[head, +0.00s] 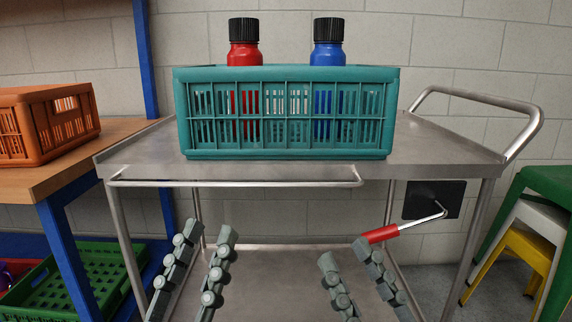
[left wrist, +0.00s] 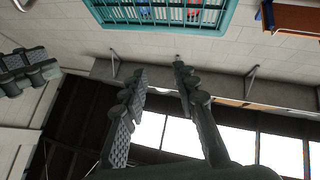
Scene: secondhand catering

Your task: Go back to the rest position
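My left gripper (head: 205,236) is low in the head view, in front of the cart, with its two fingers apart and nothing between them. The left wrist view also shows its open fingers (left wrist: 160,74). My right gripper (head: 345,254) is to the right at a similar height, fingers apart and empty. A teal crate (head: 280,154) stands on the steel cart's top (head: 430,142), above and beyond both grippers. A red bottle (head: 244,54) and a blue bottle (head: 328,54), both black-capped, stand upright in it.
A red-handled metal lever (head: 383,233) on a black plate (head: 418,197) lies just beyond my right fingertips; contact is unclear. An orange crate (head: 75,135) sits on a wooden bench at left, with a green crate (head: 85,272) below. Stacked stools (head: 545,190) stand at right.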

